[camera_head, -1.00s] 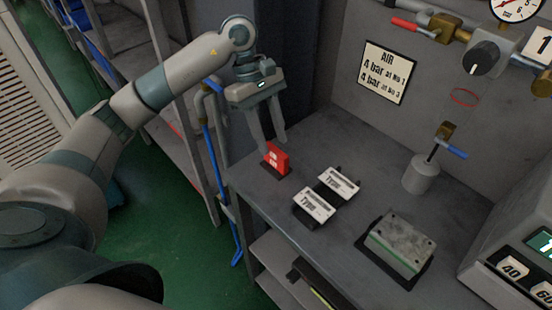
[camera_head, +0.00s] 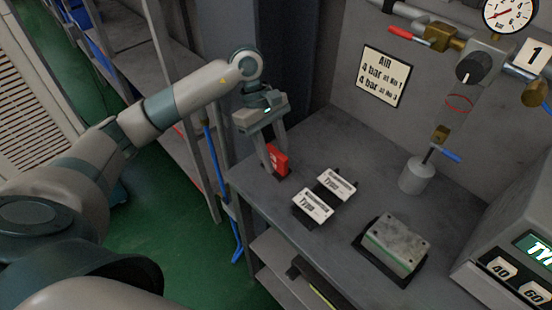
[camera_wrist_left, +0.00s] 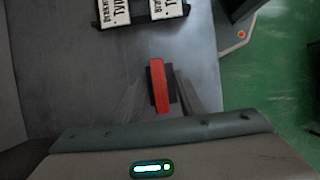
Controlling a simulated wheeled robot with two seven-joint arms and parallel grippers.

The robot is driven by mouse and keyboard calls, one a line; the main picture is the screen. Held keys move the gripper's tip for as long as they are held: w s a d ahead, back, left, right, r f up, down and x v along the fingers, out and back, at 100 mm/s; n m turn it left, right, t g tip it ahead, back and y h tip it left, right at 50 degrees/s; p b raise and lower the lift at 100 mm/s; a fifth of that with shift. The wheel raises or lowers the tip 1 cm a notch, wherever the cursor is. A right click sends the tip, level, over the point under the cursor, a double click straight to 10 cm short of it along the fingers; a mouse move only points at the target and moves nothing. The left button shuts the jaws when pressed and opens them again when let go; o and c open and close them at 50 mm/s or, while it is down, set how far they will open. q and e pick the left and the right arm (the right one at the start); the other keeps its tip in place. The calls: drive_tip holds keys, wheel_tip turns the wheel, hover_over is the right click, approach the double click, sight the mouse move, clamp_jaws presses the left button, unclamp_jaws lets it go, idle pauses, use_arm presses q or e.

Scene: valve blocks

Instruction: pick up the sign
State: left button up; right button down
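The red sign (camera_head: 279,158) stands upright in a dark base at the left end of the grey bench. In the left wrist view the sign (camera_wrist_left: 159,84) is seen from above as a narrow red bar over its dark base. My left gripper (camera_head: 275,158) points down at it with its fingers apart. In the left wrist view the fingers of my left gripper (camera_wrist_left: 160,98) lie on either side of the sign, with a gap on each side. Part of the sign's face is hidden by a finger in the head view. My right gripper is not in view.
Two white type plates (camera_head: 313,205) on dark holders stand beside the sign. A metal block (camera_head: 398,243) on a black pad, a grey cylinder (camera_head: 416,176) and a display box (camera_head: 515,265) are further right. The bench's left edge is close to the sign.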

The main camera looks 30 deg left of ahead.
use_arm(q)
drive_tip(key=shift+f, duration=0.15)
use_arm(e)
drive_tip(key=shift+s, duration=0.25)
use_arm(q)
drive_tip(key=shift+c, duration=0.2)
clamp_jaws()
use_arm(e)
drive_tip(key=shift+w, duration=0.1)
